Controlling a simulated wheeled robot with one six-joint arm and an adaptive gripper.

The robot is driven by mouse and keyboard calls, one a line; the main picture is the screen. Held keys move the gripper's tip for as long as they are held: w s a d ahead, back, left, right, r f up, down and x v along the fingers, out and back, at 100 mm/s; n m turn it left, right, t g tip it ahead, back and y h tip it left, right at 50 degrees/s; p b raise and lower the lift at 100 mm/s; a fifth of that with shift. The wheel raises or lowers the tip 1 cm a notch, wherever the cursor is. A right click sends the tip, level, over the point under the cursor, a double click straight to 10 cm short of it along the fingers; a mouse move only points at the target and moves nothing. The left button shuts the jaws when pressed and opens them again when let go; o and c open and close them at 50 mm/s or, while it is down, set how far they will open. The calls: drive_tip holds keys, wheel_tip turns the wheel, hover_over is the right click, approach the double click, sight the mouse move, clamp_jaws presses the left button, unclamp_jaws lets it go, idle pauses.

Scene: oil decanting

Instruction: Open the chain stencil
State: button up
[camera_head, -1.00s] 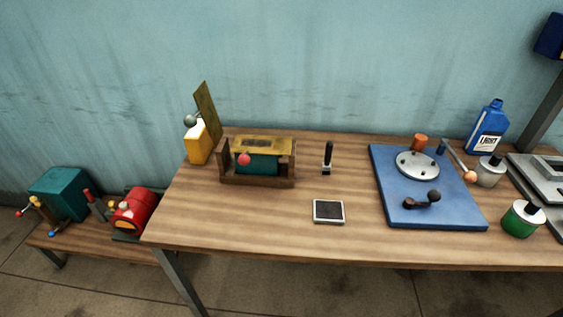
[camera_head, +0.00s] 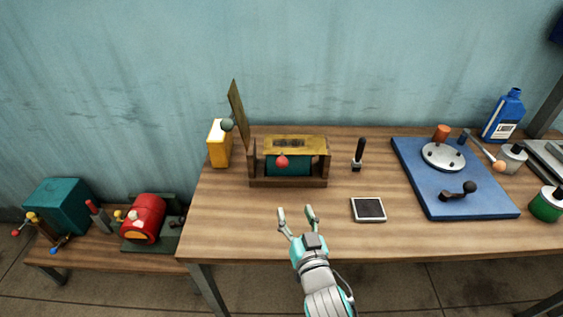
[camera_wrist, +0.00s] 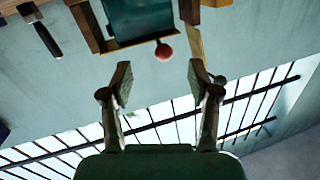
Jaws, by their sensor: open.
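The stencil device is a wooden frame (camera_head: 253,172) around a teal block (camera_head: 289,169), with a brass plate (camera_head: 296,145) flat on top. A red ball knob (camera_head: 282,161) is at its front. A tall brass panel (camera_head: 238,114) with a dark green ball (camera_head: 227,125) stands raised at its left end. My gripper (camera_head: 296,211) is open and empty, in front of the device and apart from it. In the wrist view, the red knob (camera_wrist: 164,51) shows beyond the gap between my open fingers (camera_wrist: 159,72), with the teal block (camera_wrist: 138,20) above.
A yellow container (camera_head: 219,148) stands left of the device. A black-handled stamp (camera_head: 358,155) and a dark pad (camera_head: 368,209) are to its right. A blue board (camera_head: 460,203) with a crank lies further right. A lower bench (camera_head: 110,256) holds a red machine. The table's front-left is clear.

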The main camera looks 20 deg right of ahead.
drive_tip(key=m, duration=0.1)
approach(283, 166)
drive_tip(key=w, duration=0.1)
drive_tip(key=shift+h, duration=0.3)
drive_tip(key=w, duration=0.7)
drive_tip(key=w+d, duration=0.1)
drive_tip(key=w, duration=0.3)
drive_tip(key=shift+d+f, duration=0.1)
drive_tip(key=shift+f, duration=0.15)
drive_tip(key=shift+s, duration=0.1)
clamp_jaws()
